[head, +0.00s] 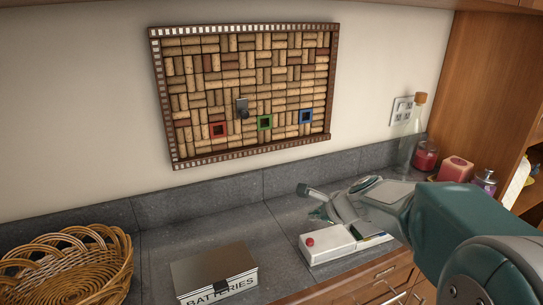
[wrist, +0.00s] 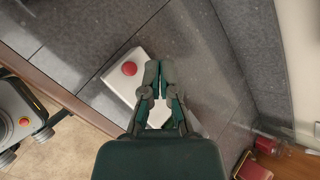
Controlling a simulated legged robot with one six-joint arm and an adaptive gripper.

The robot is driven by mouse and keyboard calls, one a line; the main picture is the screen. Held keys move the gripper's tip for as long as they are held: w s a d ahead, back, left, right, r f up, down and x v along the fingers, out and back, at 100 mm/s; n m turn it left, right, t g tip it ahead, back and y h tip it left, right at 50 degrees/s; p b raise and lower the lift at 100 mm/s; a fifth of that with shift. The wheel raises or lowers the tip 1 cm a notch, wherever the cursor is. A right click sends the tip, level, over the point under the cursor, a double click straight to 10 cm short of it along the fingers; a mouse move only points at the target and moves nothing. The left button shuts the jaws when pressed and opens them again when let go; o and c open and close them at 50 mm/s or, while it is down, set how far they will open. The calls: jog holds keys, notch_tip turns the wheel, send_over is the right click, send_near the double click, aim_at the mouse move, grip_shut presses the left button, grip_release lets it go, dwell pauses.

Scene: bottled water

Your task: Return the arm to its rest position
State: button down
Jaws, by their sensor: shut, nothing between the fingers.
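My gripper (wrist: 160,75) is shut with nothing between its fingers. In the wrist view its two fingers lie side by side over the counter, partly covering a white box with a red button (wrist: 129,68). In the head view my gripper (head: 310,200) reaches out to the left above the counter, at the end of my teal and grey arm. The white box (head: 328,248) lies below it on the counter. The arm is extended from the lower right.
A wicker basket (head: 70,268) and a box marked BATTERIES (head: 215,272) stand on the grey counter (head: 185,225) at left. A corkboard (head: 245,90) hangs on the wall. A corked glass bottle (head: 411,140), red jar (head: 426,156) and wooden shelf (head: 490,80) are at right.

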jog(key=s+r+n+g+h, duration=0.1)
jog(key=s+n+h, duration=0.1)
jog(key=s+n, duration=0.8)
jog(key=s+r+n+g+h, duration=0.1)
jog(key=s+r+n+h, duration=0.1)
jog(key=s+n, duration=0.8)
jog(key=shift+s+n, duration=0.3)
jog(key=shift+s, duration=3.05)
jog(key=shift+a, duration=0.15)
